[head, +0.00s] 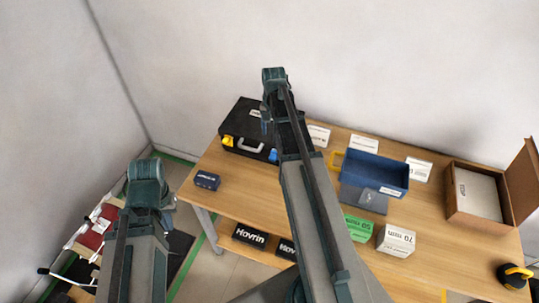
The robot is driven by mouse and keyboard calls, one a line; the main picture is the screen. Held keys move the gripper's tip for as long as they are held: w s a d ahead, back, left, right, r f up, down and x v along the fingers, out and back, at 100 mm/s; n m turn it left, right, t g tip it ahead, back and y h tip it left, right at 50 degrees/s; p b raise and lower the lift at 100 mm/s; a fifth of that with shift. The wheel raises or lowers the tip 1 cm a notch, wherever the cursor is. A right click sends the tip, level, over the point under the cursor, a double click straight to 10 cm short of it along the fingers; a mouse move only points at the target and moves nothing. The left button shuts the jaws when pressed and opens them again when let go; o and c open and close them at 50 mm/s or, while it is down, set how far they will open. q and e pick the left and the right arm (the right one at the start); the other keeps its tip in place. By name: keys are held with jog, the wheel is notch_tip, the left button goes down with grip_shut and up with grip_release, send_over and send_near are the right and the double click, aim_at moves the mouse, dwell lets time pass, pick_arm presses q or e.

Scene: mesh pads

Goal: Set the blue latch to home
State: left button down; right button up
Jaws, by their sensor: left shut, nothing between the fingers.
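A black case (240,122) stands at the back left of the table, with a light handle on its front. A yellow latch (228,141) is left of the handle. The blue latch (273,155) is to its right, beside my right arm; its exact setting is too small to tell. My left gripper (169,208) is small and mostly hidden by its own arm at the left, shut and empty, well apart from the case. My right arm crosses in front of the case's right part. Its fingers cannot be made out.
A blue bin (375,170), a grey box, a green box (358,228), a white box (397,240) and an open brown box (478,214) stand to the right. A small dark blue box (207,180) sits at the table's left. The wall is close behind the table.

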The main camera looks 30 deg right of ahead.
aim_at(272, 157)
notch_tip(272, 157, down, 14)
jog(key=b, duration=1.3)
jog(key=shift+r, duration=0.2)
